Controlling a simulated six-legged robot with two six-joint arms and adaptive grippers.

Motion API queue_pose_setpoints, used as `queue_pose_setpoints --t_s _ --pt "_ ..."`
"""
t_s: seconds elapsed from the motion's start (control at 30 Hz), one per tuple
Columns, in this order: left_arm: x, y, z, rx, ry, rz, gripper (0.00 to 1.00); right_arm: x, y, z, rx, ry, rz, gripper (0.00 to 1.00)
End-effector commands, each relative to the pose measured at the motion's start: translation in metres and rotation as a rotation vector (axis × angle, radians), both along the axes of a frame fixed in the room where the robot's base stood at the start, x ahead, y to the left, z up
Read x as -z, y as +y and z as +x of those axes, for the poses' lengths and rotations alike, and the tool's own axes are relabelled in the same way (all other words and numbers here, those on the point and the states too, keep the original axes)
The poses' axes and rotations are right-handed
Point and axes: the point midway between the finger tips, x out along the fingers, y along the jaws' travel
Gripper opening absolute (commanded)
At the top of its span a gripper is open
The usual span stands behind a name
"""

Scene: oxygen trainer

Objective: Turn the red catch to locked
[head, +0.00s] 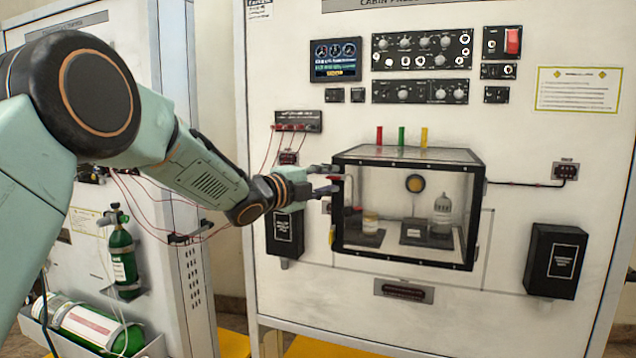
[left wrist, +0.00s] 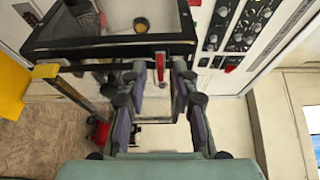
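The red catch (left wrist: 160,66) is on the side of the clear, black-framed box (left wrist: 110,44), in the left wrist view. It lies between the tips of my left gripper (left wrist: 160,76), with a visible gap at the sides. In the head view, my left gripper (head: 334,179) is at the upper left edge of the box (head: 407,261), its fingers apart. Only a small bit of the red catch (head: 333,178) shows there, between the fingers. I cannot tell whether a finger touches it. My right gripper is not in view.
A yellow part (head: 332,235) sits lower on the box's left edge. Thin red wires (head: 268,150) hang by my left arm. A black box (head: 285,232) is below my left gripper, and another black box (head: 556,262) is at the right.

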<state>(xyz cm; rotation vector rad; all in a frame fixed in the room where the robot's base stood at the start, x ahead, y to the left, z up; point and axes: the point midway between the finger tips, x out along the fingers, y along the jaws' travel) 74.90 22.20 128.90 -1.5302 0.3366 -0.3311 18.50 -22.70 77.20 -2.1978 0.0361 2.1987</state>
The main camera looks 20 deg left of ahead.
Motion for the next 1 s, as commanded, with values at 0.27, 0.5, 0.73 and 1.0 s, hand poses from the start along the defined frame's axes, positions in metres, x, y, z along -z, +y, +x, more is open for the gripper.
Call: queue_pose_setpoints --t_s 0.27,0.5,0.73,1.0 --pt "-0.002 0.016 -0.033 -0.002 0.000 -0.007 0.29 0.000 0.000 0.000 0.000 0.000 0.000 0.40" --pt "-0.003 0.035 -0.074 -0.002 -0.003 -0.007 0.29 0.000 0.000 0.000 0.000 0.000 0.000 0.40" --pt "-0.002 0.046 -0.100 -0.001 -0.002 -0.004 0.29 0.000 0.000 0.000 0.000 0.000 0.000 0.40" --pt "-0.001 0.049 -0.108 0.001 -0.001 0.000 0.29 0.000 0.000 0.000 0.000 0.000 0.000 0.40"
